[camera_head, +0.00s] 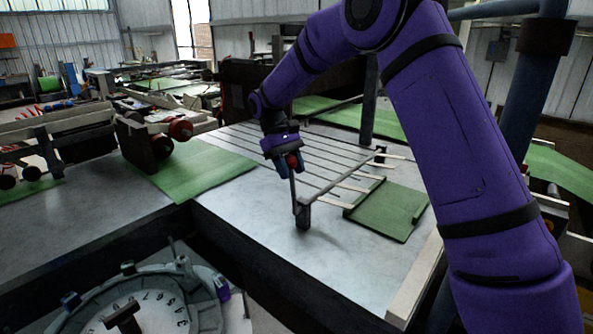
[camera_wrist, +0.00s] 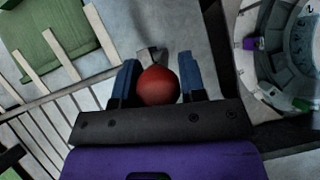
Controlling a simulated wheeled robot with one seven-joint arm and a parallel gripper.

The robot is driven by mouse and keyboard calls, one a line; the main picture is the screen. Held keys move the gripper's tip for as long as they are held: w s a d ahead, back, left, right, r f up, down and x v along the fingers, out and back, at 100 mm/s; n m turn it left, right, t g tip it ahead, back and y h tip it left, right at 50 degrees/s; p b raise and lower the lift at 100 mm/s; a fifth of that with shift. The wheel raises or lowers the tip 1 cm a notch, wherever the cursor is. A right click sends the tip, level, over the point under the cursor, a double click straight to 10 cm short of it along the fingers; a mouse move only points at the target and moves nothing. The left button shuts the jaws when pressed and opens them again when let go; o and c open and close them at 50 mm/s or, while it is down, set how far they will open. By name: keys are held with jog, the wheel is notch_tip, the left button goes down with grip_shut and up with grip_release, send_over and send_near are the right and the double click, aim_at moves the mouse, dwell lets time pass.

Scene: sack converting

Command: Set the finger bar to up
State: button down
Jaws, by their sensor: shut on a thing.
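The finger bar (camera_head: 341,179) is a long thin bar with several pale fingers, lying over the grey table. Its lever (camera_head: 293,190) rises from a dark block (camera_head: 303,213) at the bar's near end, standing close to upright. My gripper (camera_head: 290,165) is at the lever's top, shut on its red ball knob. In the wrist view the red knob (camera_wrist: 158,86) sits between the two blue fingers of my gripper (camera_wrist: 157,83). Most of the lever is hidden behind the knob there. Pale fingers (camera_wrist: 58,52) show at the left of that view.
A green tray (camera_head: 390,211) lies right of the bar on the table (camera_head: 262,218). A round dial with numbers (camera_head: 150,310) stands at the lower left, below the table edge. A green sheet (camera_head: 190,170) lies on the left table. The table front is clear.

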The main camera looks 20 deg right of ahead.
jog(key=shift+w+a, duration=0.25)
jog(key=shift+w, duration=0.15)
jog(key=c, duration=0.8)
grip_release()
jog(key=shift+f, duration=0.1)
jog(key=shift+w, duration=0.1)
jog(key=v, duration=1)
jog(key=shift+w+r, duration=0.1)
jog(key=shift+r, duration=0.3)
